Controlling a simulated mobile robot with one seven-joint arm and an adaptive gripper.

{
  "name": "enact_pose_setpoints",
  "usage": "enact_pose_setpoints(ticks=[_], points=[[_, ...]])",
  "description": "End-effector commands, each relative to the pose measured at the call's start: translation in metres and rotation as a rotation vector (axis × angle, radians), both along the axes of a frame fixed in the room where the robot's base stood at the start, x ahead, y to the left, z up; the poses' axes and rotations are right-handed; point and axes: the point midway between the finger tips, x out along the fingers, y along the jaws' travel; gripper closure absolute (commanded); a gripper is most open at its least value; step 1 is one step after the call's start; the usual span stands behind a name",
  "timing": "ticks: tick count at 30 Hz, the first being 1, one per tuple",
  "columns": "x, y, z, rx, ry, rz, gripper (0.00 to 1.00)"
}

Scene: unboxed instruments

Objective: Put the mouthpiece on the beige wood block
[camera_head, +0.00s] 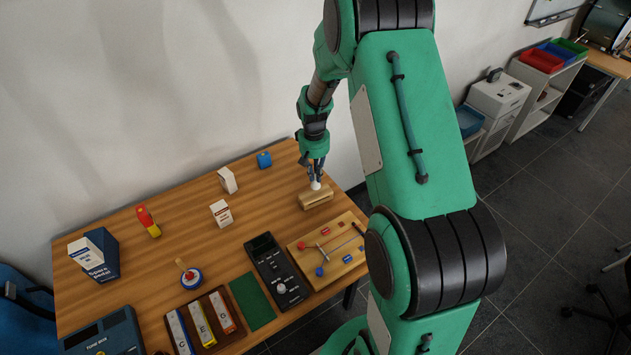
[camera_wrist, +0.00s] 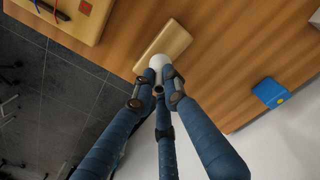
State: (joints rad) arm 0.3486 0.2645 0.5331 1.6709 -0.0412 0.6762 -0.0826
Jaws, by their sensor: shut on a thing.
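The beige wood block (camera_head: 317,200) lies near the right back part of the table, and it also shows in the wrist view (camera_wrist: 172,38). My gripper (camera_head: 316,177) points down over the block. In the wrist view its blue fingers (camera_wrist: 160,82) are closed around a small white rounded piece, which I take as the mouthpiece (camera_wrist: 159,61). The mouthpiece (camera_head: 315,186) is at the block's near-wall side in the head view, at or just above its top. I cannot tell whether they touch. The fingers hide part of the mouthpiece.
A wooden board with coloured parts (camera_head: 335,262) and a black device (camera_head: 268,255) stand in front of the block. A blue box (camera_head: 264,160) and small white boxes (camera_head: 221,213) are to the left. Bare tabletop lies between them.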

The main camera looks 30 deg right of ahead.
Motion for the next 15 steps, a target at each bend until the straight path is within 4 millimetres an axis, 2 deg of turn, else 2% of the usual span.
enact_pose_setpoints(ticks=[5, 15], points=[[0.000, 0.000, -0.005, 0.000, 0.001, 0.000, 1.00], [0.000, 0.000, -0.035, 0.000, 0.000, 0.000, 1.00]])
